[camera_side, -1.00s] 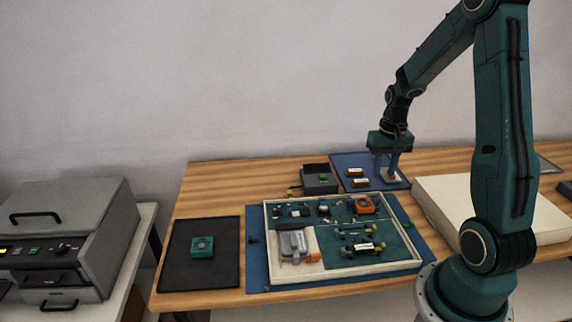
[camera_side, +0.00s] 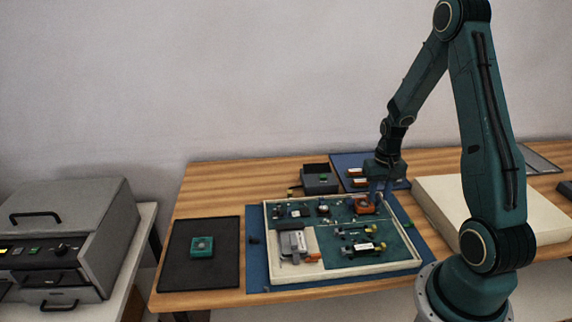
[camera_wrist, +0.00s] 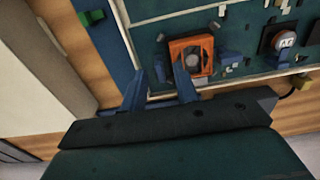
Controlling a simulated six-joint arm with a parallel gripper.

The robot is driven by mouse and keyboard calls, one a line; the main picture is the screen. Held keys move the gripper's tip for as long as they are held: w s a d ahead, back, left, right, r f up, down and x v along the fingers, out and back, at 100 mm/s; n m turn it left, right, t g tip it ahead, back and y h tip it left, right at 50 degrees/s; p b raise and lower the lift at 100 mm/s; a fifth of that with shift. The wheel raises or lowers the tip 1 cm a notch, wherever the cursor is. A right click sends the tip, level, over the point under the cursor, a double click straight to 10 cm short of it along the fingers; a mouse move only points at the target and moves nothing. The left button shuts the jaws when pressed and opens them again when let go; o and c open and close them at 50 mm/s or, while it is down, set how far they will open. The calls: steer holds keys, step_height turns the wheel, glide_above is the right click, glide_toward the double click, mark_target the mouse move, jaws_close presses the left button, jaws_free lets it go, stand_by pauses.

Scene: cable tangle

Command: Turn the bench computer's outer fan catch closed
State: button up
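The bench computer appears to be the cream-framed green board (camera_side: 400,262) on the blue mat. An orange square fan (camera_side: 362,209) sits at its back right. In the wrist view the fan (camera_wrist: 180,45) shows a round grey hub, with small blue parts beside it. I cannot tell which part is the outer catch or how it is turned. My gripper (camera_side: 376,199) is low at the fan's right side. In the wrist view my gripper (camera_wrist: 160,72) has its two blue fingers apart with nothing visible between them. The right fingertip is near the fan's lower left edge; contact is unclear.
Several components stand on the board, including a grey block (camera_side: 293,245). A dark box (camera_side: 319,182) and a blue mat (camera_side: 345,160) with red-and-white pieces lie behind. A black mat (camera_side: 180,265) with a green block (camera_side: 202,247) is left. A pale slab (camera_side: 450,195) is right.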

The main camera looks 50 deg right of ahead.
jaws_close()
steer(key=shift+m, duration=0.5)
steer(key=m, duration=1.1)
steer(key=shift+m, duration=0.3)
steer(key=m, duration=0.5)
steer(key=shift+m, duration=0.3)
